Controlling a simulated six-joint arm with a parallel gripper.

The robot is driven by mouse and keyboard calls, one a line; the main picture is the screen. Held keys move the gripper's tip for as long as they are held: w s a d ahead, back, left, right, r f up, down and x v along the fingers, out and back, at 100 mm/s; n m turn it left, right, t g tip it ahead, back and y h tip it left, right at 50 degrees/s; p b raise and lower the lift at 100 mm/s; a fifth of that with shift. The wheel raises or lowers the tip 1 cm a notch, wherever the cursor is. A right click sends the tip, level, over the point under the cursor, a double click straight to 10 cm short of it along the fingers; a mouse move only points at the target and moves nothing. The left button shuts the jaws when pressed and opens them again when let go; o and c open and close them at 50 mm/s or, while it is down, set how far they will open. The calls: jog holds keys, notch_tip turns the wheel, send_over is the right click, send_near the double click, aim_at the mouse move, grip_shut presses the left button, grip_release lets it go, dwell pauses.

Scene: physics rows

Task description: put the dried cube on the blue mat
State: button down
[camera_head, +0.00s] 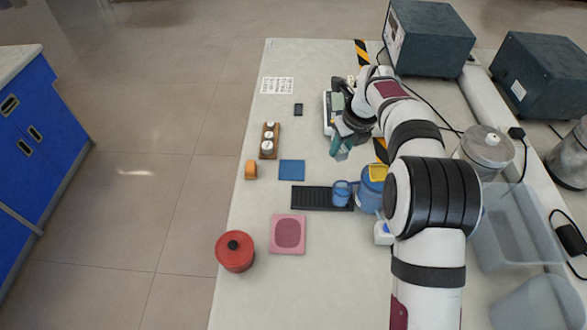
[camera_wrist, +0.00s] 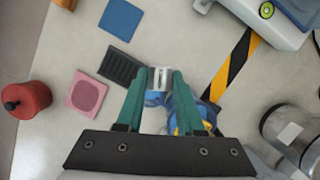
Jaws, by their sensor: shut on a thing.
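My gripper (camera_wrist: 163,72) is shut on a small silvery cube (camera_wrist: 161,80), which shows between the green fingertips in the wrist view. In the head view my gripper (camera_head: 342,150) is above the table, just in front of the balance; the cube cannot be made out there. The blue mat (camera_head: 292,170) lies flat and bare on the table, to the left of my gripper. It also shows at the top of the wrist view (camera_wrist: 121,19).
A black ribbed rack (camera_head: 312,198), blue cup (camera_head: 341,194) and blue container (camera_head: 369,194) stand nearer. The balance (camera_head: 329,118) is behind my gripper. A wooden weight holder (camera_head: 269,153), orange object (camera_head: 251,169), pink mat (camera_head: 275,246) and red pot (camera_head: 235,256) are left.

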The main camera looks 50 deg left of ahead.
jog(key=s+a+f, duration=0.1)
jog(key=a+f, duration=0.1)
jog(key=a, duration=0.2)
jog(key=s+a+f, duration=0.2)
jog(key=a+f, duration=0.1)
jog(key=s+a+f, duration=0.2)
jog(key=a, duration=0.2)
jog(key=shift+s+a+f, duration=0.15)
jog(key=shift+a+f, duration=0.15)
jog(key=shift+f, duration=0.05)
jog(key=shift+f+m, duration=0.3)
jog(key=shift+f, duration=1.6)
jog(key=c, duration=0.5)
grip_release()
jog(key=shift+f, duration=0.1)
jog(key=shift+c, duration=0.2)
